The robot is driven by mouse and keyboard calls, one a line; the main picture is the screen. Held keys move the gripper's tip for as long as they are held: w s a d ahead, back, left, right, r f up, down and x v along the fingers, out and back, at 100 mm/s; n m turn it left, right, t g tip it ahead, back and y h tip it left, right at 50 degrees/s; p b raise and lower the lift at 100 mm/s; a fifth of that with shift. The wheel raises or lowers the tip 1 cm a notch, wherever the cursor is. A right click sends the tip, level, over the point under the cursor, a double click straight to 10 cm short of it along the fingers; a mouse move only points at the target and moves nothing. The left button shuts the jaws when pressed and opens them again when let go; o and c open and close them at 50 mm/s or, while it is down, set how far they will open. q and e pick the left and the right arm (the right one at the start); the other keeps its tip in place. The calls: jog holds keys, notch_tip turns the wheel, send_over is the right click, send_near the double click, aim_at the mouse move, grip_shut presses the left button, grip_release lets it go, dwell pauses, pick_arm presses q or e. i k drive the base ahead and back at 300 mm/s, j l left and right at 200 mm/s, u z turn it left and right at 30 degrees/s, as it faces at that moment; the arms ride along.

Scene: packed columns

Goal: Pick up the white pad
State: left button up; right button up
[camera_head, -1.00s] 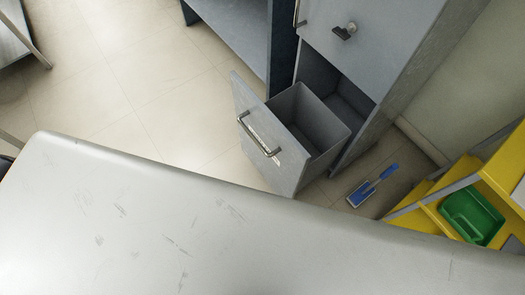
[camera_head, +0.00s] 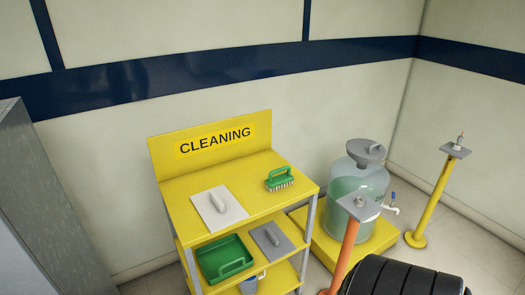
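The white pad (camera_head: 219,208) is a flat white square with a pale grip on top. It lies on the top shelf of the yellow cleaning cart (camera_head: 178,192), left of the green brush. Neither of my grippers shows in the head view.
A green brush (camera_head: 280,178) stands on the same shelf. Right of the cart are a large bottle (camera_head: 357,185), an orange post (camera_head: 346,255), a yellow post (camera_head: 432,205) and a black ribbed object (camera_head: 405,280).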

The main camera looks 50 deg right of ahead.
aim_at(218, 208)
jog(key=l+z, duration=0.1)
jog(key=z, duration=3.05)
jog(key=k+j, duration=0.15)
jog(key=k, duration=0.3)
jog(key=k+j+z, duration=0.1)
jog(key=k, duration=0.4)
jog(key=k+j, duration=0.15)
jog(key=k, duration=0.3)
jog(key=i+j, duration=0.1)
